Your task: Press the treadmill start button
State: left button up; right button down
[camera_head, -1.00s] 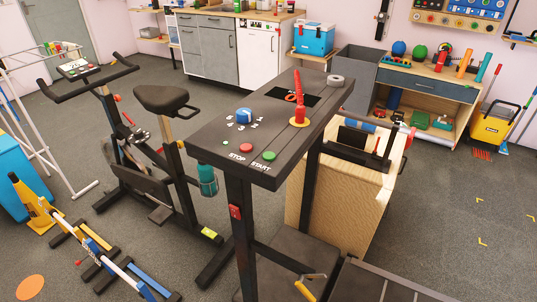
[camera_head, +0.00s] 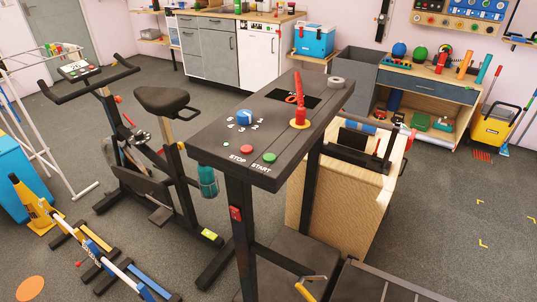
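The green start button (camera_head: 269,157) is at the front edge of the dark treadmill console (camera_head: 215,137), above the word START. The red stop button (camera_head: 246,148) is just left of it, above the word STOP. A blue dial (camera_head: 245,118) with numbers around it lies behind them. A red object (camera_head: 298,103) stands on a yellow base near a dark screen (camera_head: 275,93). Neither of my grippers is in view, and nothing touches the buttons.
An exercise bike (camera_head: 163,98) stands left of the console. A wooden box (camera_head: 343,195) is behind it to the right. A blue bottle (camera_head: 208,181) hangs by the console post. The grey floor (camera_head: 450,215) at right is mostly clear.

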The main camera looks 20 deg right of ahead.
aim_at(267, 158)
jog(key=z, duration=1.1)
jog(key=i, duration=0.35)
jog(key=u, duration=0.8)
